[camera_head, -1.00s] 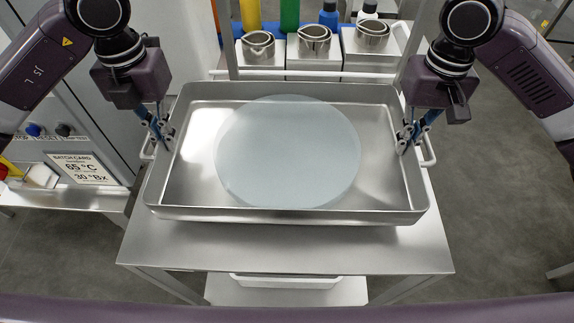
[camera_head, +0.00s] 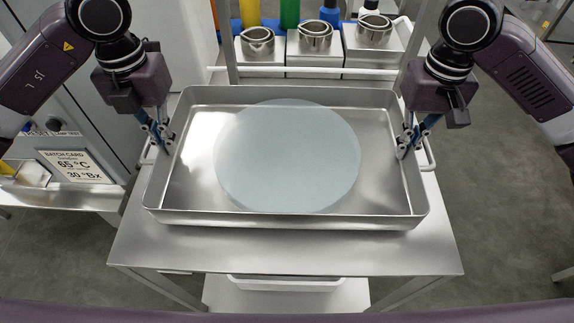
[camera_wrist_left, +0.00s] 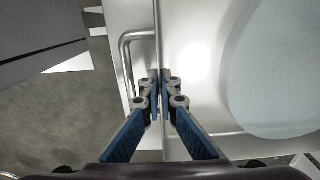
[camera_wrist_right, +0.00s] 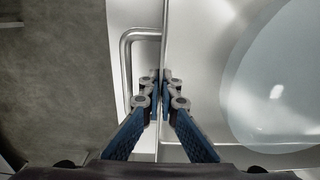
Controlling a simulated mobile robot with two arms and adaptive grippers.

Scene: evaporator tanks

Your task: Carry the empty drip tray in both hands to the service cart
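The drip tray (camera_head: 290,217) is a wide, shallow steel pan, level over the steel top of the service cart (camera_head: 290,250). A large pale blue-grey round shape (camera_head: 288,155) lies within it; I cannot tell whether it is liquid or solid. My left gripper (camera_head: 160,140) is shut on the tray's left wall beside the side handle, and the wall (camera_wrist_left: 158,35) runs between its fingers. My right gripper (camera_head: 408,142) is shut on the right wall (camera_wrist_right: 164,30) in the same way. Whether the tray's underside touches the cart top is hidden.
The cart's upright rail (camera_head: 300,72) stands behind the tray. Beyond it are several steel pots (camera_head: 315,38) on pale blocks and coloured bottles (camera_head: 290,12). A bench with a batch card (camera_head: 73,166) is at left. Open grey floor (camera_head: 500,190) lies at right.

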